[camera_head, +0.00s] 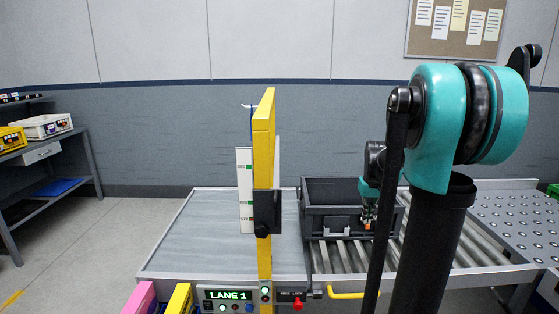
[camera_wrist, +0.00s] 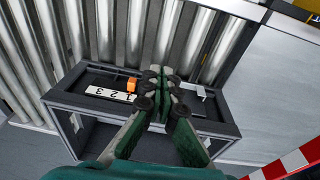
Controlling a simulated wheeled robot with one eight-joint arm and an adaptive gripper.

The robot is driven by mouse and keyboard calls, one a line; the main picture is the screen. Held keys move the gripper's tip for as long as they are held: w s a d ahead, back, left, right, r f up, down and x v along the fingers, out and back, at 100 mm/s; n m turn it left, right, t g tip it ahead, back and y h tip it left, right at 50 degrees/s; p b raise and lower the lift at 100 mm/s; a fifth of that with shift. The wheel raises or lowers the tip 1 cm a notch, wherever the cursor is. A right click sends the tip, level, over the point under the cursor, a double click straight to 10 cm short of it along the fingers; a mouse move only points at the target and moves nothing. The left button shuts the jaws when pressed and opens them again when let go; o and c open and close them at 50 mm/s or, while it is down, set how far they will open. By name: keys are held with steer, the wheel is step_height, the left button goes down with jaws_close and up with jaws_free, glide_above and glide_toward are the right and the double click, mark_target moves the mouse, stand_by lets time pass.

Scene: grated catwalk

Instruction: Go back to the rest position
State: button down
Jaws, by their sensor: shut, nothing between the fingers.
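My gripper (camera_head: 368,212) is at the right part of the dark tote (camera_head: 322,222) on the roller conveyor in the head view. In the wrist view my gripper (camera_wrist: 164,80) has its fingers together with nothing between them. They overlap the dark frame of the tote (camera_wrist: 222,128), so contact cannot be told. An orange piece (camera_wrist: 131,85) and a white plate marked 1 2 3 (camera_wrist: 108,93) show left of the fingertips. My arm rises at the right of the head view.
A LANE 1 control panel (camera_head: 229,296) is in front. A ball-transfer table (camera_head: 520,215) is at right and a shelf bench (camera_head: 45,150) at left. Open floor (camera_head: 110,235) lies between bench and belt.

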steer(key=s+a+f, duration=0.3)
steer(key=s+f, duration=0.1)
steer(key=s, duration=0.3)
steer(key=s+a+f+t, duration=0.1)
steer(key=s+a+f, duration=0.2)
steer(key=s, duration=0.5)
steer(key=s+a+f+t, duration=0.1)
steer(key=s+a+f, duration=0.3)
steer(key=s, duration=0.3)
steer(key=shift+s+a+f, duration=0.3)
steer(key=shift+s+a, duration=0.05)
steer(key=shift+a, duration=0.1)
